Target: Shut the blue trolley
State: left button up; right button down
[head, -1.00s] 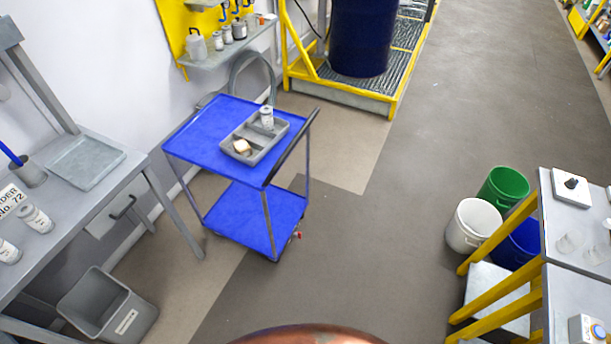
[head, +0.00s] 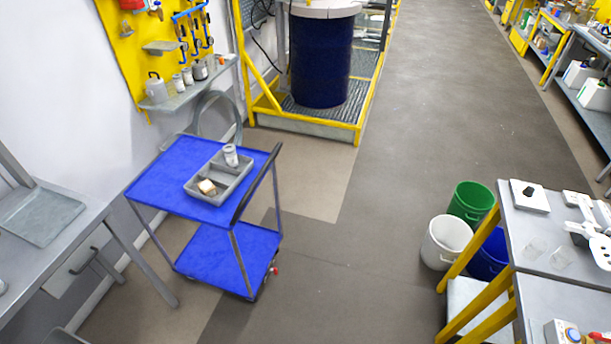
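The blue trolley (head: 160,185) stands on the floor left of centre in the head view. It has a blue top shelf, a blue lower shelf (head: 215,262), grey legs and a dark push handle (head: 256,185) on its right side. Both shelves are open at the sides; I see no door, lid or drawer on it. A grey divided tray (head: 207,199) lies on the top shelf, holding a white labelled container (head: 231,155) and a small tan-and-white item (head: 207,187). Neither of my grippers is in view.
A grey bench with a handled drawer (head: 72,272) is at the left. A yellow-framed platform (head: 305,126) with a dark blue drum (head: 320,60) stands behind. White (head: 446,243), green (head: 471,203) and blue buckets stand by the right-hand table (head: 560,225). The floor between is clear.

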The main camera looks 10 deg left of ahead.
aim_at(227, 253)
jog(key=z, duration=0.3)
jog(key=i, duration=0.65)
jog(key=u, duration=0.5)
jog(key=i, duration=0.65)
jog(key=u, duration=0.65)
